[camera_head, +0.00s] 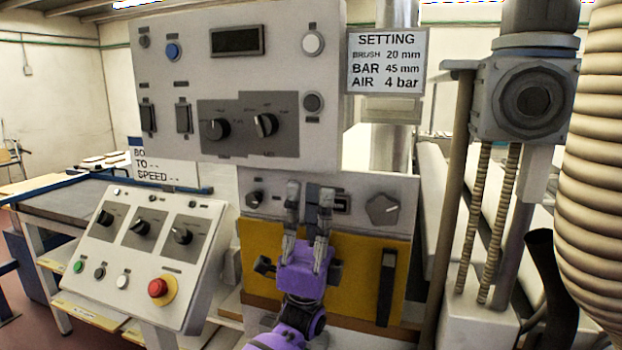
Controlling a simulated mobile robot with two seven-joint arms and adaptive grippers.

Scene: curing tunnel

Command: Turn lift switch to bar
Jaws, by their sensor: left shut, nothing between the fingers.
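The grey upper cabinet (185,80) carries a dark plate with two black rotary switches, a left one (217,129) and a right one (265,125). The small print around them is too blurred to tell which is the lift switch. My left gripper (310,192), with a purple body and grey fingers, is shut and empty. It points up in front of the grey lower panel (350,187), below and right of the two switches and apart from them. Its fingers partly hide a dark blue part on that panel. My right gripper is not in view.
A setting sign (386,62) reads brush 20 mm, bar 45 mm, air 4 bar. The lower panel has a small knob (254,199) and a star knob (382,209). A sloped console (140,260) with a red stop button (158,288) stands left. A ribbed hose (592,150) is right.

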